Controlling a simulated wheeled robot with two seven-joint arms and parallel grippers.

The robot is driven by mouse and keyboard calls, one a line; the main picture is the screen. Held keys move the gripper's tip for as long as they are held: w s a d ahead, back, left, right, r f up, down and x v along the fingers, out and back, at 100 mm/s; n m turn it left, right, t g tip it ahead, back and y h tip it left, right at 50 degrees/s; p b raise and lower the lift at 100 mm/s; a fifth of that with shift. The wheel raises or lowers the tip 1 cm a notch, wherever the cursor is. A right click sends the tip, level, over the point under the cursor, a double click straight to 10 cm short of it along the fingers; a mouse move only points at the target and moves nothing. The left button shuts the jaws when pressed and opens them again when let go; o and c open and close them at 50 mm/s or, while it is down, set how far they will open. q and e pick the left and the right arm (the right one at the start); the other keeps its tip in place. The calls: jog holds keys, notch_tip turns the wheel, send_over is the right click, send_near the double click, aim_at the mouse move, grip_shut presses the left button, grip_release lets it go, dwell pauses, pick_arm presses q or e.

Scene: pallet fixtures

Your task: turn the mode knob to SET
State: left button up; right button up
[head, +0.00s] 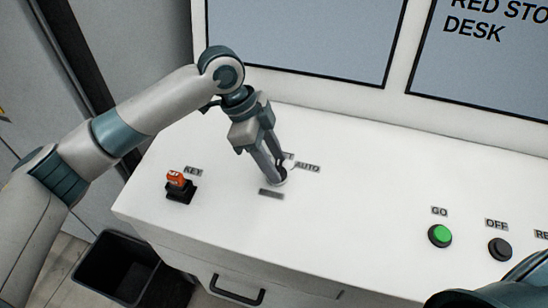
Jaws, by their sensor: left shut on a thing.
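The mode knob (282,179) sits on the white desk top, mostly hidden behind my left gripper's fingers. My left gripper (276,175) points down at it and is shut on it. An AUTO label (308,167) is just right of the knob. Another label (288,156) behind the knob is partly covered by the fingers, and its word cannot be read. Which way the knob points cannot be told. My right gripper is not in view.
A red key switch (178,185) on a black base stands left of the knob. A green GO button (440,236) and a dark OFF button (500,249) are at the right. A small dark plate (271,194) lies in front of the knob. A black bin (118,268) stands below.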

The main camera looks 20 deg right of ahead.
pick_arm(q)
jog(key=shift+w+m+g, duration=0.1)
jog(key=shift+m+g, duration=0.2)
jog(key=shift+m, duration=0.3)
jog(key=o, duration=1.1)
jog(key=shift+c, duration=0.2)
jog(key=shift+b+v, duration=0.35)
jog(key=shift+v, duration=0.4)
jog(key=b+v, duration=0.4)
jog(key=v, duration=1.2)
jog(key=shift+d+b, duration=0.2)
jog(key=shift+b, duration=0.2)
